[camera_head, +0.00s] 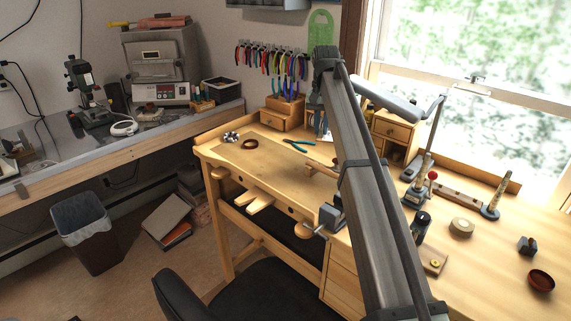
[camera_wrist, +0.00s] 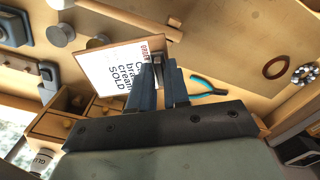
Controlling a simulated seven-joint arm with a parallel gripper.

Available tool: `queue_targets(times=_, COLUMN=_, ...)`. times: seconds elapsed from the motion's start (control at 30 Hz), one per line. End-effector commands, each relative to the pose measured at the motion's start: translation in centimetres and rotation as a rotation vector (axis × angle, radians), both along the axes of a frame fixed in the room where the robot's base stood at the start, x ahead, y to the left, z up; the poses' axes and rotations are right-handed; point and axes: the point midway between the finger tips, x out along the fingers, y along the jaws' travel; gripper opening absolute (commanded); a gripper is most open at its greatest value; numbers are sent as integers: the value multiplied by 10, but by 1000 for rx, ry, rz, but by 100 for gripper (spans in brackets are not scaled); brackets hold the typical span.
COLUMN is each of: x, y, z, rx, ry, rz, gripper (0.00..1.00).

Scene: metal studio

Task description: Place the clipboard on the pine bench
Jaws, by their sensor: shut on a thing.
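The clipboard (camera_wrist: 112,68) shows in the wrist view as a brown-edged board with a white printed sheet reading in part "SOLD". My gripper (camera_wrist: 162,62) is shut on its right edge, and the fingers cover part of the print. The board is over the bench; whether it touches the top, I cannot tell. The pine bench (camera_head: 235,163) stands mid-picture in the head view, with a wide bare top. My arm crosses the head view and hides part of the bench and most of my gripper.
Blue-handled pliers (camera_wrist: 208,86) and a brown ring (camera_wrist: 275,68) lie on the bench, also a small metal item (camera_head: 231,137). Small wooden drawers (camera_head: 283,112) stand at the bench's back. The bench's left top is mostly clear. A black chair (camera_head: 262,285) stands in front.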

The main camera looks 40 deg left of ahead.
Motion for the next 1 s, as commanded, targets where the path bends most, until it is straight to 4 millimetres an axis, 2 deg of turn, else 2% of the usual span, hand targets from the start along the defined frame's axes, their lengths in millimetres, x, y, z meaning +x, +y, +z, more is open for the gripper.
queue_targets(times=0.03, x=-8, y=22, z=-4, rx=-1, ry=1, rz=29, gripper=0)
queue_targets(times=0.2, x=-42, y=82, z=-18, rx=-2, ry=1, rz=121, gripper=0)
queue_targets(times=0.4, x=-76, y=132, z=-32, rx=-1, ry=0, rz=201, gripper=0)
queue_targets(times=0.6, x=-93, y=154, z=-39, rx=-1, ry=0, rz=239, gripper=0)
queue_targets(times=0.73, x=-97, y=158, z=-48, rx=-1, ry=0, rz=245, gripper=0)
queue_targets(times=1.0, x=-97, y=157, z=-89, rx=-2, ry=1, rz=245, gripper=0)
